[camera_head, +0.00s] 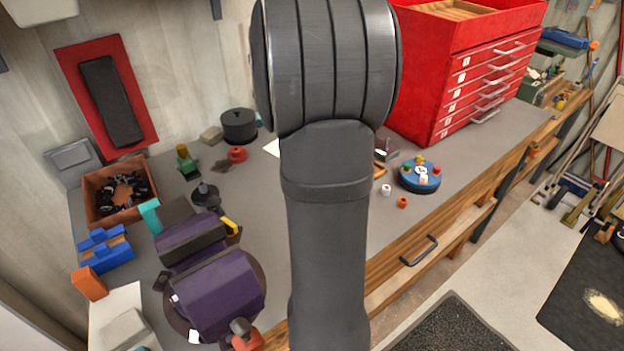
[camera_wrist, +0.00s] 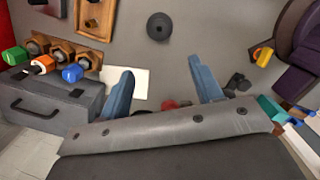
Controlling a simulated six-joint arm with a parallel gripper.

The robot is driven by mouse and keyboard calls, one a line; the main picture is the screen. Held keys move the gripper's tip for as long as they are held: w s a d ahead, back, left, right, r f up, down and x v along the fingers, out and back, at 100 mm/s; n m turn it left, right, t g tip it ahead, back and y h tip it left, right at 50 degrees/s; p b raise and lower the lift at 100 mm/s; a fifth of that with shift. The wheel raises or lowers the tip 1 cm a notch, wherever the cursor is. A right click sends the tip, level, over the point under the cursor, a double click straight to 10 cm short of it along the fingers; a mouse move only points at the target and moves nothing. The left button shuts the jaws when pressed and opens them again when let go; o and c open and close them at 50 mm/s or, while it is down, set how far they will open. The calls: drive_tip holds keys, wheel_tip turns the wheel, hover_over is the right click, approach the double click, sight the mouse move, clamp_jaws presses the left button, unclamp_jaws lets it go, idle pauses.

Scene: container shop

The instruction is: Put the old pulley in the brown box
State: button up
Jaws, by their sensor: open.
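The old pulley looks to be the dark grey round piece with a small hole in its middle (camera_wrist: 160,27); it lies flat on the bench in the wrist view, beyond my fingertips. It does not show in the head view, where my arm covers that part of the bench. My gripper (camera_wrist: 162,82) is open, with its two blue-grey fingers apart and nothing held between them. In the head view my gripper is hidden behind my arm. The brown box (camera_head: 97,212) stands at the left back of the bench, open at the top, with several black pieces inside.
A purple machine (camera_head: 222,290) stands at the front left, near the box. A black cylinder (camera_head: 240,126), a red knob (camera_head: 237,154) and a green-and-brass piece (camera_head: 187,162) stand at the back. A red drawer cabinet (camera_head: 450,85) is at the right. Grey bench around the pulley is clear.

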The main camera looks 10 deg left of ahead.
drive_tip(key=f, duration=0.5)
drive_tip(key=d+f, duration=0.1)
drive_tip(key=f, duration=0.5)
drive_tip(key=d+f, duration=0.1)
drive_tip(key=f, duration=0.4)
drive_tip(key=shift+s+d+f, duration=0.1)
drive_tip(key=shift+s+f, duration=0.05)
drive_tip(key=shift+f, duration=0.1)
clamp_jaws()
